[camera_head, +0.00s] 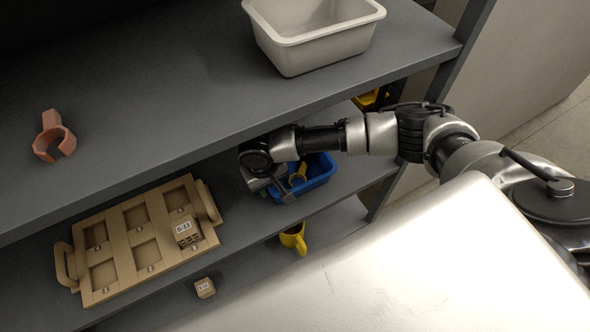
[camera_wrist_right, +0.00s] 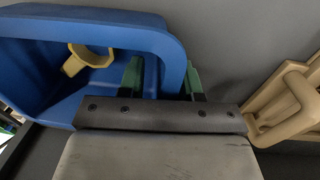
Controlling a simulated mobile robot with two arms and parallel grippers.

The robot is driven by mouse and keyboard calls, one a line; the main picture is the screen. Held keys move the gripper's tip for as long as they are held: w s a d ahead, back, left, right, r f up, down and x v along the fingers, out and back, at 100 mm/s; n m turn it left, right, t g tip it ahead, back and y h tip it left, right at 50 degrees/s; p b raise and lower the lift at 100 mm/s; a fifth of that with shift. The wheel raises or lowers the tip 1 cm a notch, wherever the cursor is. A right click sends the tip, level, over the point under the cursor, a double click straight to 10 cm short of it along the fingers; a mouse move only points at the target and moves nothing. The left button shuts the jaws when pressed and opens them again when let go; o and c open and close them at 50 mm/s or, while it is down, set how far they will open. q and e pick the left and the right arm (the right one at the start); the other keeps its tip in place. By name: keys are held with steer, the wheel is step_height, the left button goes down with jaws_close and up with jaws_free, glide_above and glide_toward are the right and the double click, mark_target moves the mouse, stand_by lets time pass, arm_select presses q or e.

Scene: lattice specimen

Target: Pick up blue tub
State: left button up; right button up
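The blue tub (camera_head: 322,179) sits on the middle shelf with a yellow item (camera_head: 299,172) inside. My right gripper (camera_head: 281,182) is at its left end. In the right wrist view, the tub (camera_wrist_right: 100,20) fills the upper left, with the yellow ring-shaped item (camera_wrist_right: 88,57) in it. The green-tipped fingers of my right gripper (camera_wrist_right: 163,78) straddle the tub's rim, one finger inside and one outside. The fingers are apart, but whether they press on the wall is unclear. My left gripper is not in view.
A tan compartment tray (camera_head: 133,212) with handles and a labelled block (camera_head: 186,231) lies left of the tub. A yellow mug (camera_head: 293,238) and a small block (camera_head: 204,288) are on the lower shelf. The upper shelf holds a white bin (camera_head: 315,50) and a reddish clip-shaped part (camera_head: 55,137).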

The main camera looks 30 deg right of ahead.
jaws_close()
steer(key=shift+r, duration=0.1)
stand_by(0.3)
steer(key=shift+r+b, duration=0.6)
steer(key=shift+r, duration=0.9)
steer(key=shift+s+r, duration=0.15)
steer(key=shift+s, duration=0.05)
steer(key=s+b, duration=0.3)
steer(key=s, duration=1.4)
steer(key=shift+s+d+b, duration=0.3)
